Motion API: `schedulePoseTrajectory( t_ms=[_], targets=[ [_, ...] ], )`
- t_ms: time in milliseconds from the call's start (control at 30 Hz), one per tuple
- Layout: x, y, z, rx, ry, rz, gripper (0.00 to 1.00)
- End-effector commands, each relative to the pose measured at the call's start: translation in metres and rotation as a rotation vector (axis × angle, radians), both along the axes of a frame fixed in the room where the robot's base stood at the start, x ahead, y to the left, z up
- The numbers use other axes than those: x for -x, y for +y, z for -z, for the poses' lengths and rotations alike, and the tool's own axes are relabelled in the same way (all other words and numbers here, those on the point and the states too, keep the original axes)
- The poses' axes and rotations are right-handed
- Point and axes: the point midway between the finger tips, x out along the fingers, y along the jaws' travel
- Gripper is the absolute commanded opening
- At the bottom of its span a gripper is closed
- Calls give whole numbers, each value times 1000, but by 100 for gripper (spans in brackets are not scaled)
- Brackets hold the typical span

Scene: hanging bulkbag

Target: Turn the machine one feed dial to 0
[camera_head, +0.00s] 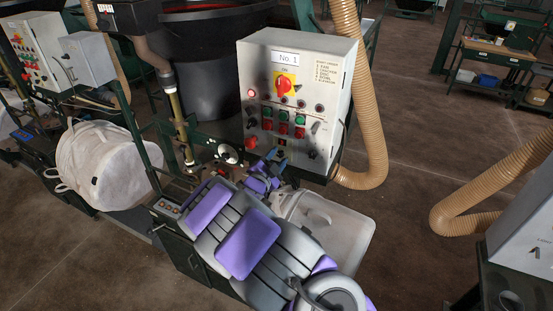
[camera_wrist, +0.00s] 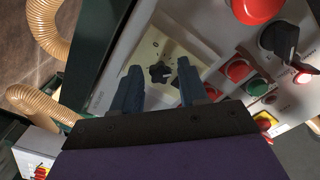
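The No. 1 control box (camera_head: 262,75) stands upright in the head view, with a red rotary switch, lamps and several red and green buttons on its face. My gripper (camera_head: 272,157) is at the lower part of this box. In the wrist view a small black dial knob (camera_wrist: 160,72) sits on a cream plate (camera_wrist: 150,50) with dark marks. My gripper (camera_wrist: 158,75) is open, with one finger on each side of the knob in the picture and nothing held. I cannot tell whether the fingertips touch it. The dial's scale is too small to read.
Red button (camera_wrist: 237,70), green button (camera_wrist: 256,87) and a black rotary switch (camera_wrist: 280,40) lie right of the fingers. A tan hose (camera_head: 370,110) runs beside the box. A translucent bin (camera_head: 345,228) stands below. A white bulk bag (camera_head: 100,165) hangs at left.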

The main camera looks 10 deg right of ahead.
Motion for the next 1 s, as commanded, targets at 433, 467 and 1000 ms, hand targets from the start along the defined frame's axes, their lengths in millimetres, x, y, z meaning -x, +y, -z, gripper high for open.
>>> schedulePoseTrajectory(
  t_ms=[433, 467, 1000],
  targets=[
    [0, -3, -1, -2, -2, 1, 0],
    [0, -3, -1, -2, -2, 1, 0],
    [0, -4, -5, 127, 89, 2, 0]
  ],
)
